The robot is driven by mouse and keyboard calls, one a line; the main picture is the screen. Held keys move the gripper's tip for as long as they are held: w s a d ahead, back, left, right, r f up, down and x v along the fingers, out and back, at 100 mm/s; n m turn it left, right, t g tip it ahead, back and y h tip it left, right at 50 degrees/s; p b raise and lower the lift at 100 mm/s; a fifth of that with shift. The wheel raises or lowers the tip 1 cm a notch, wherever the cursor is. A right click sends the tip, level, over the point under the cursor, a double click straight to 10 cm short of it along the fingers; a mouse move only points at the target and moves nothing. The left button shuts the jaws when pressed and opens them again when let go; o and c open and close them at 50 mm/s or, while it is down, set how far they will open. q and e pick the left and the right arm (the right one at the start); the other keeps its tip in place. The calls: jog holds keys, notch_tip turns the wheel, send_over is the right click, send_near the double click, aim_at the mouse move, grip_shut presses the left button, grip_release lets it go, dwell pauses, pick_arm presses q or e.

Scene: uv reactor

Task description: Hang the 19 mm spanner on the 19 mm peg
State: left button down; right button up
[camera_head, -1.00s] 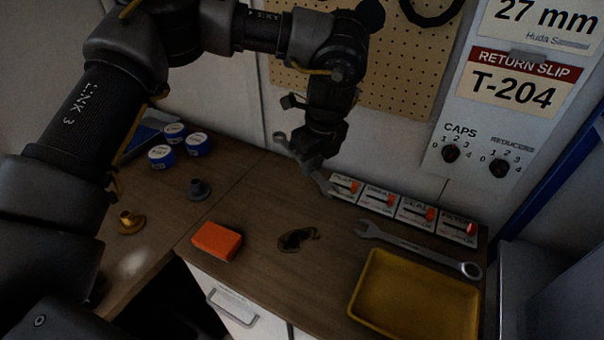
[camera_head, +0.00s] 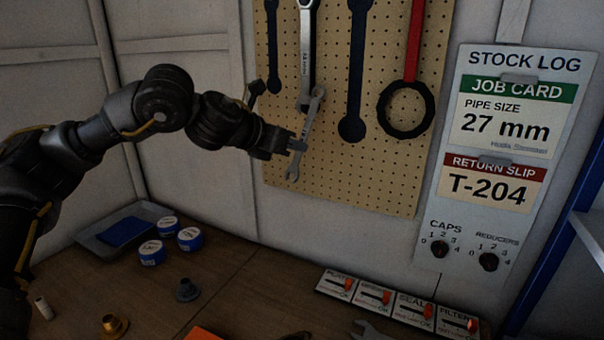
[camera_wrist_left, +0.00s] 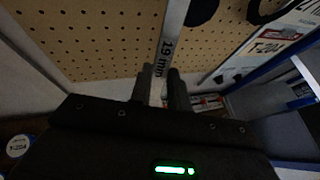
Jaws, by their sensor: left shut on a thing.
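The silver 19 mm spanner (camera_head: 308,122) is held up in front of the pegboard (camera_head: 390,165), tilted, with one end up and to the right. Its "19 mm" marking shows in the left wrist view (camera_wrist_left: 167,50). My left gripper (camera_head: 297,145) is shut on the spanner's shaft; the two fingers also show in the left wrist view (camera_wrist_left: 162,88). Another silver spanner (camera_head: 307,60) hangs on the board just above the held one. Dark spanner outlines (camera_head: 272,50) (camera_head: 355,75) lie to either side of it. I cannot make out the 19 mm peg or its label. My right gripper is not in view.
A red-handled tool with a black ring (camera_head: 413,50) hangs further right on the board. The stock log panel (camera_head: 450,220) is right of that. Below are switch boxes (camera_head: 373,298), part of another spanner (camera_head: 370,330), round tins (camera_head: 189,238) and a tray (camera_head: 95,240).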

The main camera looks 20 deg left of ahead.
pick_arm(q)
jog(key=a+r+m+t+h+p, duration=0.1)
jog(key=a+r+h, duration=0.2)
jog(key=a+r, duration=0.5)
jog(key=a+r+m+t+h+p, duration=0.1)
jog(key=a+r+t+h, duration=0.1)
jog(key=a+r, duration=0.6)
jog(key=shift+w+a+r+p+x, duration=0.25)
jog(key=shift+p+x, duration=0.4)
jog(key=shift+x, duration=1)
jog(key=shift+w+a+r+p+x, duration=0.15)
jog(key=shift+a+p+x, duration=0.35)
jog(key=shift+x, duration=1.1)
jog(key=shift+w+a+r+p+x, duration=0.2)
jog(key=shift+p+x, duration=0.55)
jog(key=shift+x, duration=0.9)
jog(key=shift+w+f, duration=0.1)
jog(key=shift+f, duration=0.05)
jog(key=c, duration=1.3)
grip_release()
jog(key=shift+o, duration=0.2)
jog(key=shift+f, duration=0.1)
